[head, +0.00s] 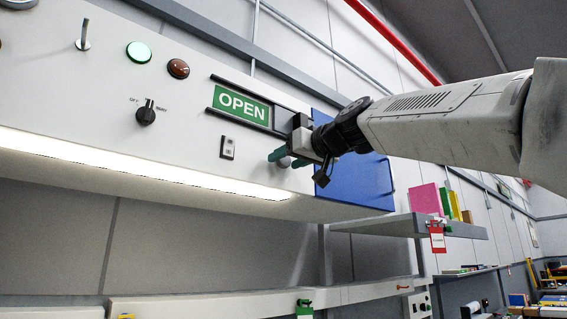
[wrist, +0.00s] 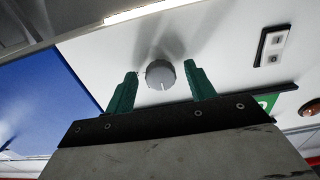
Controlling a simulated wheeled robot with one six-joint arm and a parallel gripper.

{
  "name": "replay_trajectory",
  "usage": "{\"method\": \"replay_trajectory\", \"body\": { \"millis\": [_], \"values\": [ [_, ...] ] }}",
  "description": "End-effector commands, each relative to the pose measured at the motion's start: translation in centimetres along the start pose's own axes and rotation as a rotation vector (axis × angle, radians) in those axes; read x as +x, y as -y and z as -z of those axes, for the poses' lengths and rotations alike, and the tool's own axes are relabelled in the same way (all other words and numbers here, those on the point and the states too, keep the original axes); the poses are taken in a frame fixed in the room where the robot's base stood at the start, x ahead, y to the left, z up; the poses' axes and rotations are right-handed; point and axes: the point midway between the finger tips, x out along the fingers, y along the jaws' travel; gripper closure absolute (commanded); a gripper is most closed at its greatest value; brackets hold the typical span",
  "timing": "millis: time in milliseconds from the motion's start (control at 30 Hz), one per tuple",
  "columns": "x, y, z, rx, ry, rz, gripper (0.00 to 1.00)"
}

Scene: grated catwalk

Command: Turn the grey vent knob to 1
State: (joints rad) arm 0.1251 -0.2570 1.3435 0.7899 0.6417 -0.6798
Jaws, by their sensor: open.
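The grey vent knob (wrist: 160,75) is a round dial on the white panel, with a small light mark on its rim facing the gripper in the wrist view. No scale or number around it can be read. In the head view the knob (head: 284,162) is mostly hidden by my gripper. My gripper (wrist: 158,88) has green fingers, open, one on each side of the knob with a gap to each. In the head view my gripper (head: 280,158) is close to the panel, below the right end of the OPEN sign.
A green OPEN sign (head: 242,107) sits in a dark slider rail. A small switch plate (head: 228,147), a black selector knob (head: 146,113) and green (head: 139,52) and red-brown (head: 178,68) lamps are on the panel. A blue plate (head: 368,180) is at the right. A lit strip (head: 140,166) runs below.

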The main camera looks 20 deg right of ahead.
Motion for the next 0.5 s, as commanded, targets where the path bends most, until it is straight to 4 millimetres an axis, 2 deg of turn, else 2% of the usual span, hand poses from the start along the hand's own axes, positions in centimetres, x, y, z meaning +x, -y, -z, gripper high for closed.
{"method": "replay_trajectory", "body": {
  "millis": [267, 300, 433, 467, 500],
  "values": [
    [0.34, 0.02, -0.01, 0.000, 0.000, 0.000, 0.45],
    [0.34, 0.02, -0.01, 0.000, 0.000, 0.000, 0.48],
    [0.32, 0.02, -0.01, 0.000, 0.000, 0.000, 0.84],
    [0.32, 0.03, -0.01, 0.000, 0.000, 0.000, 0.90],
    [0.32, 0.03, -0.01, 0.000, 0.000, 0.000, 0.90]
  ]
}}
